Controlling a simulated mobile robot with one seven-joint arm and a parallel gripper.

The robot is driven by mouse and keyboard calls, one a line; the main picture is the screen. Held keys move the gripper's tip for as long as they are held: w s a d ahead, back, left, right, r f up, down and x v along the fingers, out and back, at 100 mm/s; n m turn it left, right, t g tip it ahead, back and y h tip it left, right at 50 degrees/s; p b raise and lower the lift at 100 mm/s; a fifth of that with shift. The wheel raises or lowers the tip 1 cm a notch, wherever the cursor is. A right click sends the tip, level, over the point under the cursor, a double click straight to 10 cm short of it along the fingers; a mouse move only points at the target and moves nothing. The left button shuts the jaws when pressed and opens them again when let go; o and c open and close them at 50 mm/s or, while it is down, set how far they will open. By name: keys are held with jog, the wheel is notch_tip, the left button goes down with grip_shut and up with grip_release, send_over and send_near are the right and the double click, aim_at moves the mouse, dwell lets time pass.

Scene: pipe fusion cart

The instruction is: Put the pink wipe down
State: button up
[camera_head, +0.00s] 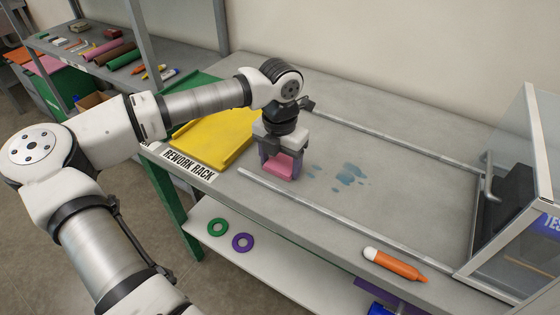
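The pink wipe (280,167) is a small folded block between the fingers of my gripper (280,168). My gripper points down, and its fingers sit on either side of the wipe. The wipe is low over or on the grey bench top, just left of some blue smears (345,177); I cannot tell whether it touches the bench. The back of the wipe is hidden by the gripper.
A yellow tray (215,138) labelled REWORK RACK lies left of my gripper. Metal rails (330,218) run along the bench. An orange marker-like tool (396,264) lies at the front edge. A clear-walled tester (520,190) stands at the right.

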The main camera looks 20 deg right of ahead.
aim_at(283, 165)
jog(key=o, duration=0.4)
jog(key=shift+s+a+f, duration=0.1)
jog(key=shift+f, duration=0.3)
jog(key=shift+c, duration=0.2)
jog(key=shift+s, duration=0.1)
jog(key=p, duration=0.1)
jog(key=r+p, duration=0.1)
jog(key=p, duration=0.1)
jog(key=shift+s+d+r, duration=0.1)
jog(key=shift+d+r, duration=0.1)
jog(key=shift+d, duration=0.05)
notch_tip(283, 165, up, 14)
jog(key=b, duration=0.4)
jog(key=shift+w+f, duration=0.2)
jog(key=shift+w, duration=0.05)
jog(key=shift+d, duration=0.15)
